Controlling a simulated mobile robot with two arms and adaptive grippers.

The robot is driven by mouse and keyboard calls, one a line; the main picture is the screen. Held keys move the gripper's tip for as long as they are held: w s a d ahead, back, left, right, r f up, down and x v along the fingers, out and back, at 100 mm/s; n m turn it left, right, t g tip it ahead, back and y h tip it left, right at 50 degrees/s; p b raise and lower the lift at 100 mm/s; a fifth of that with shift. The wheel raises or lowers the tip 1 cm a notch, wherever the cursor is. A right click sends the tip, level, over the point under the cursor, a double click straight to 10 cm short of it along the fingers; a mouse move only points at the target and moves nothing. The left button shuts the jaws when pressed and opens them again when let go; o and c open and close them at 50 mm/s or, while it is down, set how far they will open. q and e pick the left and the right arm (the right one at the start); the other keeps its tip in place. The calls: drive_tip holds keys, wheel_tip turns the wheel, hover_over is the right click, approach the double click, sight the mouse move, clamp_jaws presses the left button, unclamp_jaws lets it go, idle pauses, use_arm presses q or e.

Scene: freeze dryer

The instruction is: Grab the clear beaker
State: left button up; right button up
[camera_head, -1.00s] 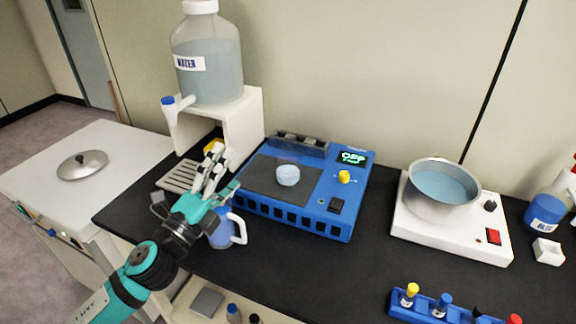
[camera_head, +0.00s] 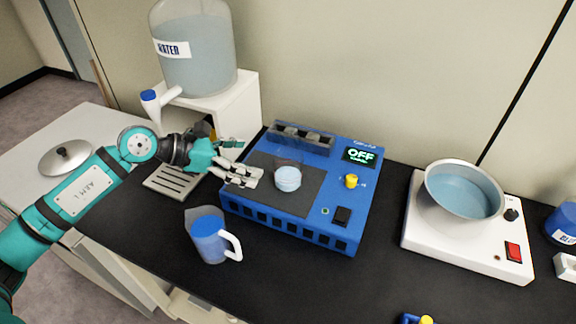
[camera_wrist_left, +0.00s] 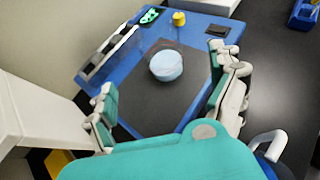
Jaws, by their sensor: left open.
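The clear beaker (camera_head: 288,178) is small, with pale blue contents, and stands on the dark plate of the blue device (camera_head: 345,215). In the left wrist view the beaker (camera_wrist_left: 166,65) lies ahead, between the lines of the two fingers. My left gripper (camera_head: 247,164) is open and empty, just left of the beaker and apart from it, fingers pointing right toward it. The gripper's spread fingers also show in the left wrist view (camera_wrist_left: 166,85). My right gripper is not in view.
A blue-filled jug (camera_head: 208,236) stands in front of the device. A water bottle (camera_head: 195,65) with a spigot sits on a white stand (camera_head: 238,98) behind the arm. A pot (camera_head: 464,190) rests on a white hotplate (camera_head: 465,245) at right. The black counter front is mostly clear.

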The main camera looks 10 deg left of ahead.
sight(300, 154)
use_arm(q)
drive_tip(key=p+x, duration=0.1)
drive_tip(key=x, duration=0.5)
drive_tip(key=shift+w, duration=0.1)
drive_tip(key=shift+w+d+p, duration=0.15)
drive_tip(key=shift+d+p, duration=0.2)
drive_tip(key=shift+p, duration=0.05)
drive_tip(key=x, duration=0.2)
drive_tip(key=p+x, duration=0.1)
drive_tip(key=shift+w+d+r, duration=0.1)
drive_tip(key=shift+w+d, duration=0.05)
drive_tip(key=shift+d, duration=0.3)
drive_tip(key=shift+w+d+f+p, duration=0.2)
drive_tip(key=shift+d+f+p, duration=0.1)
drive_tip(key=shift+a, duration=0.1)
drive_tip(key=c, duration=1.4)
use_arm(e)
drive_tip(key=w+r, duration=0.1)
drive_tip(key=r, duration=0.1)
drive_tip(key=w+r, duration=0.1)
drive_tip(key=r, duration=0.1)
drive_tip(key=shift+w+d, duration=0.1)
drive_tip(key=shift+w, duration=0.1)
use_arm(q)
drive_tip(key=shift+r, duration=0.1)
